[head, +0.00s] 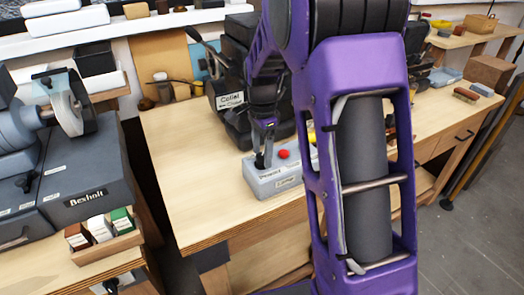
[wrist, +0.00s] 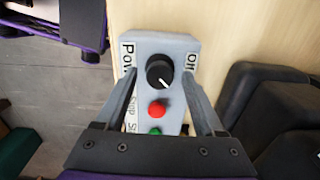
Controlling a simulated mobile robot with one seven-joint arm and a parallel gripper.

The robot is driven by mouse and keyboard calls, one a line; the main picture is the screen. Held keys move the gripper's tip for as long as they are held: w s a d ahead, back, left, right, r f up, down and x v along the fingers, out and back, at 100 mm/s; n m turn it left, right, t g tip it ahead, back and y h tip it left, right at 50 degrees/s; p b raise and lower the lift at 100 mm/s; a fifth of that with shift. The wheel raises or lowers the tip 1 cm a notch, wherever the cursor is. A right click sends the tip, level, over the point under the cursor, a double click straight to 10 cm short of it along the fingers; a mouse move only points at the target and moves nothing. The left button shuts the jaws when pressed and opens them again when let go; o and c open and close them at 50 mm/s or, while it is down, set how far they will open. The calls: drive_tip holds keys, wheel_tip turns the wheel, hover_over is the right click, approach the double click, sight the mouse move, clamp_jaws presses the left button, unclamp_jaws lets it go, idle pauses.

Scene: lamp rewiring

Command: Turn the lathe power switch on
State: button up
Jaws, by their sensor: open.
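The grey control box (head: 262,183) sits on the light wooden bench, left of my purple arm in the head view. In the wrist view the box (wrist: 181,50) carries a black rotary knob (wrist: 159,72) with a white pointer mark angled to the lower right. My gripper (wrist: 159,76) is open, with one finger on each side of the knob. Contact cannot be told. In the head view my gripper (head: 263,158) is over the box's left end.
A black machine with a white sign (head: 230,100) stands behind the box. A grey cabinet (head: 88,185) with a grinding wheel (head: 67,112) and small boxes stands at left. The bench top (head: 190,155) left of the control box is clear. Tools lie farther right.

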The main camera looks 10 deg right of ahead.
sight(262, 155)
wheel_tip(262, 155, up, 17)
drive_tip(key=p, duration=0.2)
drive_tip(key=shift+r, duration=0.2)
